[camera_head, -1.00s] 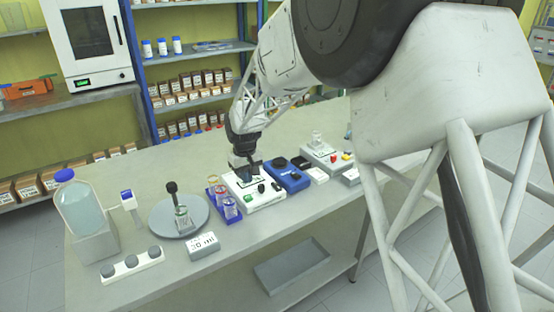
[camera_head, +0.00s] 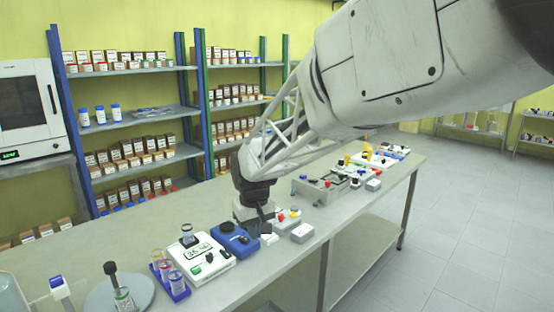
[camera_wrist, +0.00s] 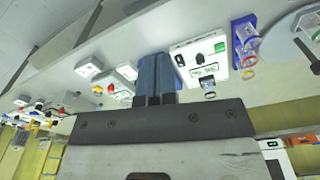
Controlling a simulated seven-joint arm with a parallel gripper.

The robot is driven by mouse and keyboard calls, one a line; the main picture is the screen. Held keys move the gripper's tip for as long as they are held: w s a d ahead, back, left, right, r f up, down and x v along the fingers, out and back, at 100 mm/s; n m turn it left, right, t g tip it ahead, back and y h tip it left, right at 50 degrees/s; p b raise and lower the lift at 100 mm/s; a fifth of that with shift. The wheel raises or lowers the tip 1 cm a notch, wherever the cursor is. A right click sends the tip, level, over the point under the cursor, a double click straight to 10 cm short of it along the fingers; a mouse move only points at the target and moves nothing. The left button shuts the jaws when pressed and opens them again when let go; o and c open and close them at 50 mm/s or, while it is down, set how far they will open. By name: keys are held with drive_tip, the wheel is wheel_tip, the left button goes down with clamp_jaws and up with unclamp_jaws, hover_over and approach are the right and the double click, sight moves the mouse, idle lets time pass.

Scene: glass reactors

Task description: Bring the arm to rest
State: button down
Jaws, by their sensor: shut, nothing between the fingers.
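My gripper (camera_head: 266,218) hangs at the end of my arm above the bench (camera_head: 330,228), just behind and right of the blue device (camera_head: 236,240). It is shut and empty. In the wrist view the gripper (camera_wrist: 155,98) shows with its fingers together, in front of the blue device (camera_wrist: 150,70) and partly hiding it. A small glass vessel (camera_head: 188,232) stands on the white device (camera_head: 208,262) left of the blue one, apart from my gripper. The gripper body hides part of the instrument behind it.
A blue rack with vials (camera_head: 172,280) and a round plate with a small bottle (camera_head: 122,300) stand at the left. Small boxes (camera_head: 302,233) and further instruments (camera_head: 340,180) line the bench to the right. Shelves (camera_head: 130,125) stand behind. The bench's back strip is clear.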

drive_tip(key=s+d+r+m+t, duration=0.1)
drive_tip(key=s+d+m, duration=0.2)
drive_tip(key=s+d, duration=0.9)
drive_tip(key=s+d+r+m, duration=0.2)
drive_tip(key=s+d, duration=1)
drive_tip(key=s, duration=0.7)
drive_tip(key=shift+d+m+t, duration=0.2)
drive_tip(key=shift+m+t, duration=0.2)
drive_tip(key=shift+m, duration=0.2)
